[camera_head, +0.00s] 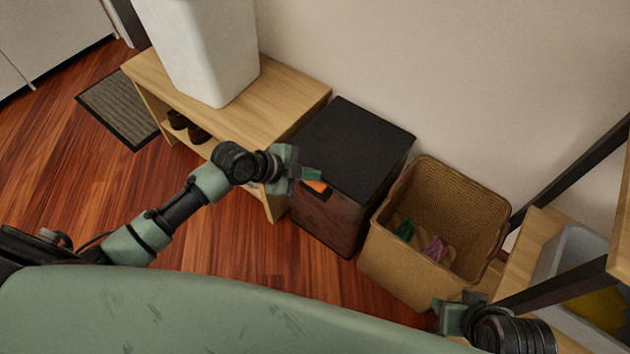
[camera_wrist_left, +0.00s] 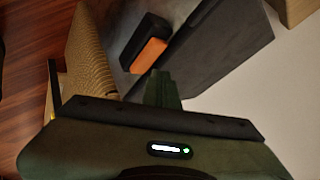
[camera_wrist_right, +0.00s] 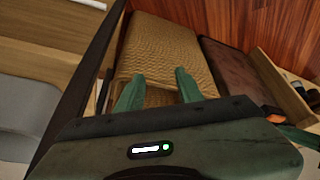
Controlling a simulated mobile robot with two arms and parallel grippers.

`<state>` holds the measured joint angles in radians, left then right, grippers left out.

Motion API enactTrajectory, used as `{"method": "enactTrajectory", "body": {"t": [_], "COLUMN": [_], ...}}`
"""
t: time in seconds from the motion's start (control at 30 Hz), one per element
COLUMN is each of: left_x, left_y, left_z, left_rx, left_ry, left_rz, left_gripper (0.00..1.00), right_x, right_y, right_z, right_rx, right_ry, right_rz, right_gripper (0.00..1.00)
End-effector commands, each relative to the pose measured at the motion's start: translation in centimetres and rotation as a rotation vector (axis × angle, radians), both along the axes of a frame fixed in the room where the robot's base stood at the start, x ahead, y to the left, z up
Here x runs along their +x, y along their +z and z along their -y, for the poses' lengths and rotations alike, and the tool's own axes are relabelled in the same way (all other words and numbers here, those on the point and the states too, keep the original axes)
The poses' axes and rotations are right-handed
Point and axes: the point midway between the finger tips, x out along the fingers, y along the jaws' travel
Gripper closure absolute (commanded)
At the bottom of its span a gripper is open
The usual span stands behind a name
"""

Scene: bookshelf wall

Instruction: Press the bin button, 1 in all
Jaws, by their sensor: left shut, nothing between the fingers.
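The bin (camera_head: 355,145) is a dark box with a black lid, standing between the bench and a wicker basket. Its orange button (camera_head: 318,186) sits in a black housing on the front upper edge. The button also shows in the left wrist view (camera_wrist_left: 148,55), just beyond my fingertips. My left gripper (camera_head: 314,173) is shut and empty, with its tips right by the button; I cannot tell whether they touch it. My right gripper (camera_wrist_right: 158,88) is open and empty, near the basket; it shows partly in the head view (camera_head: 440,305).
The wicker basket (camera_head: 385,262) holds green and pink cloths and stands right of the bin. A wooden bench (camera_head: 285,100) with a white container (camera_head: 208,50) and shoes is on the left. A dark-framed shelf (camera_head: 540,288) with a grey tub is at right. Wooden floor (camera_head: 235,235) is free in front.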

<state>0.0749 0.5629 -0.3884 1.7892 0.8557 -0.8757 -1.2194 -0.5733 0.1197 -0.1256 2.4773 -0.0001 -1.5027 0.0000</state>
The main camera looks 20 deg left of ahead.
Motion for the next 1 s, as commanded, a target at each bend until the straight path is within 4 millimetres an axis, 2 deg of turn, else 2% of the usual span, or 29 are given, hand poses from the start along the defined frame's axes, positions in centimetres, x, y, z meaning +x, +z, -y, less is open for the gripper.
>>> {"method": "enactTrajectory", "body": {"t": [0.27,0.63,1.0], "left_x": [0.0,0.0,0.0], "left_y": [-0.3,-0.9,-0.9], "left_z": [0.0,0.0,0.0], "left_rx": [0.0,0.0,0.0], "left_ry": [0.0,0.0,0.0], "left_rz": [0.0,0.0,0.0], "left_gripper": [1.0,1.0,1.0], "right_x": [0.4,2.3,2.2], "right_y": [0.0,0.7,0.7], "right_z": [-0.1,-0.6,-0.6], "right_rx": [0.003,0.017,0.018], "right_ry": [0.001,0.007,0.008], "right_rz": [0.02,0.097,0.095], "right_gripper": [0.64,0.64,0.64]}}
